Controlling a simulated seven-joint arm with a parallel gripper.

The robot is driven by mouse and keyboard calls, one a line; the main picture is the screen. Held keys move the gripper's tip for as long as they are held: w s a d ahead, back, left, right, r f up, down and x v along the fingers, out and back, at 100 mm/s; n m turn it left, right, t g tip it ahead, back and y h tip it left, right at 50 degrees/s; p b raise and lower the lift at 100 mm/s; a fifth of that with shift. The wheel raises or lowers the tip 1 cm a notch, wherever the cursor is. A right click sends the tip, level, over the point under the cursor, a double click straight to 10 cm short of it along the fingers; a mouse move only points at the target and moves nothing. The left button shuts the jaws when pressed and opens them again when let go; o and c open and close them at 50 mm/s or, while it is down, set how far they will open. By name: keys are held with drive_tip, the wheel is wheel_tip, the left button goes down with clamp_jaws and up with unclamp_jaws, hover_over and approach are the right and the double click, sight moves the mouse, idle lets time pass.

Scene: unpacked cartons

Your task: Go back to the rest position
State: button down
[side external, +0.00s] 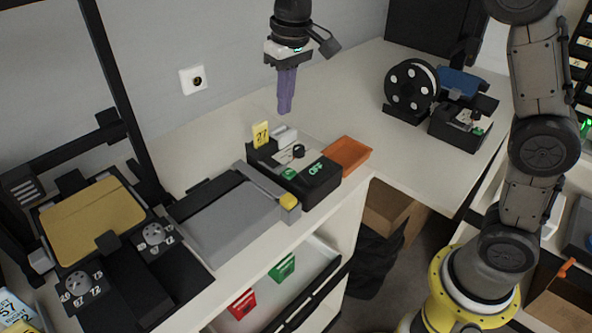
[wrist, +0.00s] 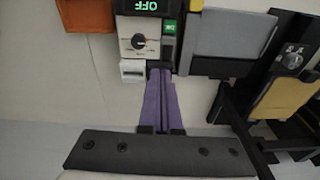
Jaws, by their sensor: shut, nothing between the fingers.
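My gripper (side external: 285,108) hangs from the arm in the upper middle of the side external view, pointing down, with purple fingers. The fingers are together, with nothing between them. It is in the air above the bench, behind and above a black control box (side external: 310,183). In the wrist view, the purple fingers of my gripper (wrist: 160,76) lie side by side, their tips overlapping the view of the box's edge. The wrist view also shows the control box (wrist: 139,50) with a dial and a display reading OFF.
An orange tray (side external: 347,156) sits beside the control box. A grey plate (side external: 232,220) and a printer with a yellow bed (side external: 92,220) stand to the left. A black spool (side external: 410,88) stands at the back right. Bare bench (side external: 345,100) lies between the spool and my gripper.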

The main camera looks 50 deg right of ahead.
drive_tip(key=s+d+r+t, duration=0.2)
drive_tip(key=s+d+r, duration=0.1)
drive_tip(key=s, duration=0.5)
drive_tip(key=s+d+r+t, duration=0.1)
drive_tip(key=s+d+r, duration=0.25)
drive_tip(key=s, duration=0.45)
drive_tip(key=s+f+t, duration=0.1)
drive_tip(key=s+f, duration=0.8)
drive_tip(key=s, duration=0.2)
drive_tip(key=shift+d, duration=0.2)
